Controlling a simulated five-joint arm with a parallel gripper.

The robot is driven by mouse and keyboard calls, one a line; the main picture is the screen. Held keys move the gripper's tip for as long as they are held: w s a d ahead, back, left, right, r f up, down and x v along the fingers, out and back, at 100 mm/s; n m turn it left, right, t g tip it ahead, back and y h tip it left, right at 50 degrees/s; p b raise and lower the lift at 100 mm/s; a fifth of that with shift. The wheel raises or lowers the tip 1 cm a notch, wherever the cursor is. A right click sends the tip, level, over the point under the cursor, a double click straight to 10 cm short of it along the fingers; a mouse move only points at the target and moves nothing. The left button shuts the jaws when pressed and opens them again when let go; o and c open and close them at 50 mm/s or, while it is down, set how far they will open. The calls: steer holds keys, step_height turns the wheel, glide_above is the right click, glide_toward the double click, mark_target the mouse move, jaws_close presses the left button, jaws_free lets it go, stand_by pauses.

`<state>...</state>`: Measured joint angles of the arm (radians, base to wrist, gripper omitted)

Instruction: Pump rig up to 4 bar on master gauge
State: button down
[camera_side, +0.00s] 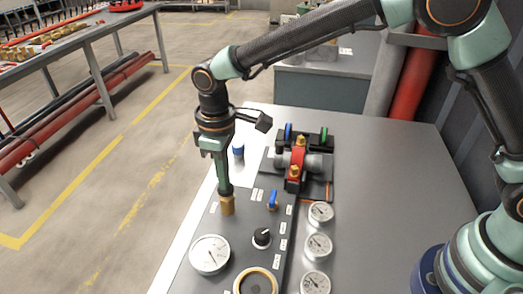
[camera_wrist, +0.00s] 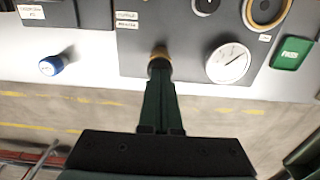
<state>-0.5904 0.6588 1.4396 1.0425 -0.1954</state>
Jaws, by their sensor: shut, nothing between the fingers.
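My gripper (camera_side: 226,193) points straight down with its fingers shut, just above a brass button or plunger (camera_side: 227,206) on the grey panel. The fingertips touch or nearly touch its top; I cannot tell which. In the wrist view my gripper (camera_wrist: 160,72) covers part of the brass piece (camera_wrist: 159,52). The largest gauge (camera_side: 210,254) lies to its lower left; it also shows in the wrist view (camera_wrist: 228,63). Its needle is visible, but the scale is too small to read. Three smaller gauges (camera_side: 321,212) line the panel's right side. None has a readable name.
A black knob (camera_side: 262,238), a blue lever (camera_side: 272,200) and a brass-ringed round fitting (camera_side: 256,282) are close by. A red and brass pump assembly (camera_side: 297,162) stands behind. A blue-capped item (camera_wrist: 51,66) and a green sign (camera_wrist: 292,54) sit on the bench.

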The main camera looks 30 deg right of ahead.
steer(key=shift+r, duration=1.5)
step_height(320, 180, up, 7)
stand_by(0.4)
